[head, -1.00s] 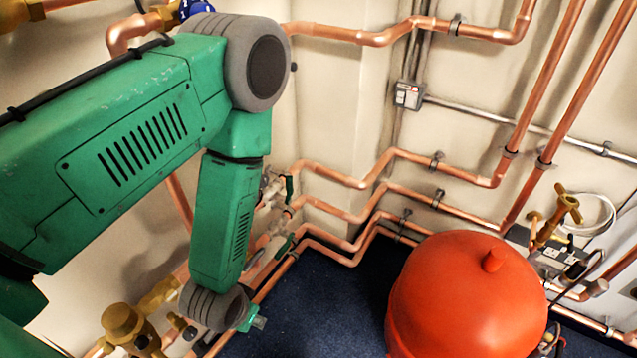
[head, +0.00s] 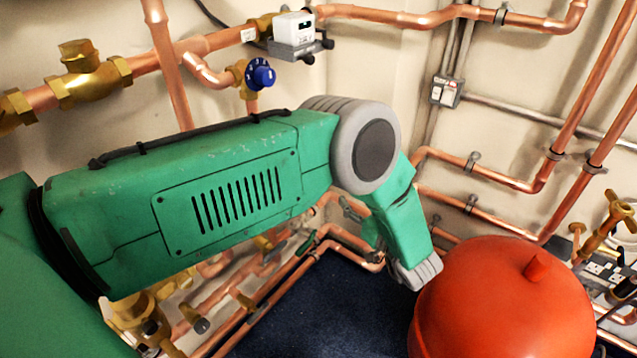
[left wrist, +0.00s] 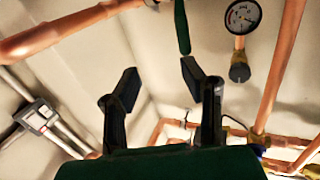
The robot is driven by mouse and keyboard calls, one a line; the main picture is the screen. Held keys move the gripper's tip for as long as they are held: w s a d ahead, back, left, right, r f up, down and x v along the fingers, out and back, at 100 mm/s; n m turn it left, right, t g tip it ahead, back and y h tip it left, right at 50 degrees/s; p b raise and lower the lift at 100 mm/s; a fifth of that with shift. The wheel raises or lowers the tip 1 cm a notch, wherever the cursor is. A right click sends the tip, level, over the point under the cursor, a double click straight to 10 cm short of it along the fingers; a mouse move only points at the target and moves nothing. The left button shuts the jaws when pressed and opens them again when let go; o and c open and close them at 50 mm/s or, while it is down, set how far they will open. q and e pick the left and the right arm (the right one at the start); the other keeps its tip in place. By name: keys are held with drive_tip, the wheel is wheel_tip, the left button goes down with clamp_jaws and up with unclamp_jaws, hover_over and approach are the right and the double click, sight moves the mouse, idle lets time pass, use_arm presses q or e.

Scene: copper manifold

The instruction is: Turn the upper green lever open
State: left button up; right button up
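In the head view a dark green lever (head: 305,243) sits on the copper pipes at the lower middle, just below my left arm. My left arm crosses the view and hides part of the pipework, and I cannot make out the upper lever there. In the left wrist view a dark green bar (left wrist: 182,27), which looks like a lever handle, hangs from the top edge, close above the right finger. My left gripper (left wrist: 156,82) is open there, with nothing between its black fingers. Its fingers are not visible in the head view. My right gripper is not in view.
A red tank (head: 500,305) stands at the lower right, near my left wrist joint. Copper pipes (head: 400,18) run along the walls. A blue knob (head: 260,73) is above my arm. A pressure gauge (left wrist: 243,17) shows in the left wrist view. Dark blue floor (head: 330,310) is clear.

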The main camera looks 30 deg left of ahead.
use_arm(q)
drive_tip(key=a+n+g+b, duration=0.1)
drive_tip(key=a, duration=0.3)
drive_tip(key=w+a+n+g+y, duration=0.1)
drive_tip(key=a, duration=0.3)
drive_tip(key=w+a+r+g+b, duration=0.1)
drive_tip(key=a, duration=0.3)
drive_tip(key=shift+w+a+n+y+b, duration=0.1)
drive_tip(key=shift+w+n+y+b, duration=0.1)
drive_tip(key=shift+n+y+b, duration=0.15)
clamp_jaws()
